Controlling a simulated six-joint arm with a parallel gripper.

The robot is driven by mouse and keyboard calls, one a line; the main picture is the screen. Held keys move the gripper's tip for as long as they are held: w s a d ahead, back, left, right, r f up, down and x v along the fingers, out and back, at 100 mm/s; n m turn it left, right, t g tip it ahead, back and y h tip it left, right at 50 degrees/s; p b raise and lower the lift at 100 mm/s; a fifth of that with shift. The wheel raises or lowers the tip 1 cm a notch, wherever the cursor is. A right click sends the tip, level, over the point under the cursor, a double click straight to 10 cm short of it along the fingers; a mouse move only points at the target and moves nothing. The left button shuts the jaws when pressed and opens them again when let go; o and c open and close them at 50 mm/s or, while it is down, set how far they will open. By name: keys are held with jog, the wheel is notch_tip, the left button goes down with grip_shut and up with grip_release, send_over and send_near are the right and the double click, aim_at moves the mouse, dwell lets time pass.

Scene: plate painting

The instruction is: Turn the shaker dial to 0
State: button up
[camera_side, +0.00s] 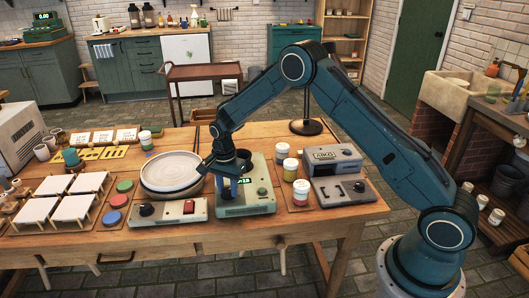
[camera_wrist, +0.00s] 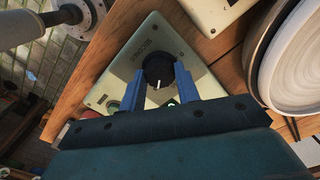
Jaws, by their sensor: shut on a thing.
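In the side view my gripper (camera_side: 232,188) reaches down onto the shaker's top, and the fingers hide the dial. The numbers around the dial are too small to read.
A turntable with a pale round top (camera_side: 171,170) stands close left of the shaker. A control box with a red switch (camera_side: 180,211) lies in front of it. Paint jars (camera_side: 290,169) and a grey machine (camera_side: 334,165) stand to the right.

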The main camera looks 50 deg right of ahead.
jog(key=shift+n, duration=0.3)
jog(key=n, duration=1.3)
jog(key=shift+n, duration=0.4)
jog(key=n, duration=1.2)
jog(key=shift+r, duration=0.1)
jog(key=o, duration=1)
